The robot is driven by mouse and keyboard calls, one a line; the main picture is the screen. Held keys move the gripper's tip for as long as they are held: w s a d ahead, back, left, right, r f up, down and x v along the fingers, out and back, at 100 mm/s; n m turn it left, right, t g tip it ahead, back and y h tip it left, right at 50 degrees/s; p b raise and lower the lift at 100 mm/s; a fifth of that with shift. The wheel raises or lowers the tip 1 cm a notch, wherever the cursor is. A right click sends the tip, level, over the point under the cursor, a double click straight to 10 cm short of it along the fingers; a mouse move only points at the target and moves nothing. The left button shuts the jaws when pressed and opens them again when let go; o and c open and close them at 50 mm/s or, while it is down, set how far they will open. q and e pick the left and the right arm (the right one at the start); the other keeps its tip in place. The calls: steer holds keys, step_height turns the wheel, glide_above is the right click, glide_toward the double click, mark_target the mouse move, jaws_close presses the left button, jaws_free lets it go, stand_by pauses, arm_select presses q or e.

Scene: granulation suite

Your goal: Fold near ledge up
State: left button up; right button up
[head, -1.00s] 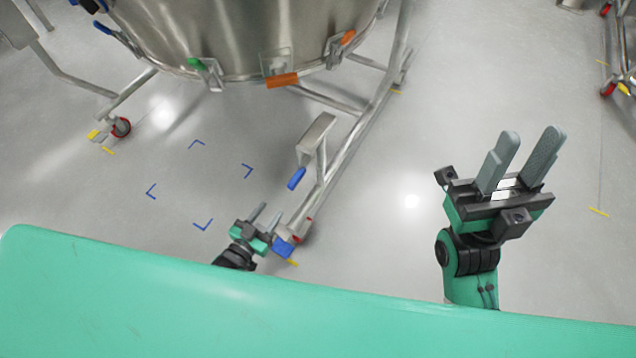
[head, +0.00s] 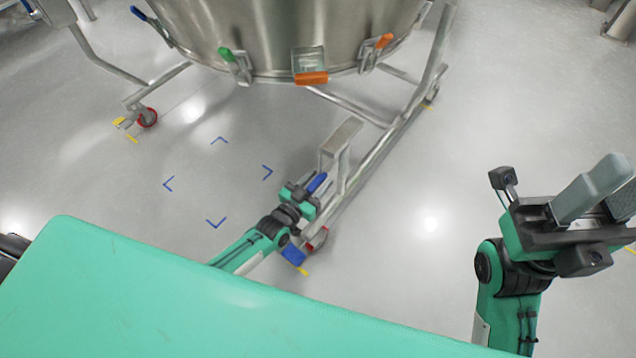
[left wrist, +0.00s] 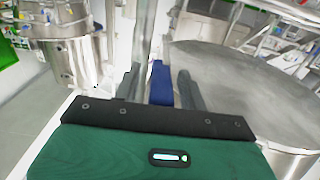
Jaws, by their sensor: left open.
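I cannot tell for certain which part is the near ledge. A short blue tab (head: 316,182) hangs by a grey metal bracket (head: 340,136) on the near leg of the steel vessel's stand. My left gripper (head: 311,187) is open at this tab. In the left wrist view the blue tab (left wrist: 161,84) stands between the two spread fingers; whether they touch it cannot be told. My right gripper (head: 598,193) is raised at the right, open and empty, away from the stand.
The large steel vessel (head: 270,35) has clamps with green and orange handles. A caster with a blue pedal (head: 294,254) stands just below my left gripper. A red caster (head: 148,117) stands farther left. Blue corner marks lie on clear floor.

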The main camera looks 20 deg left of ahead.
arm_select(q)
steer(key=shift+w+d, duration=0.1)
steer(key=shift+w, duration=0.15)
jaws_close()
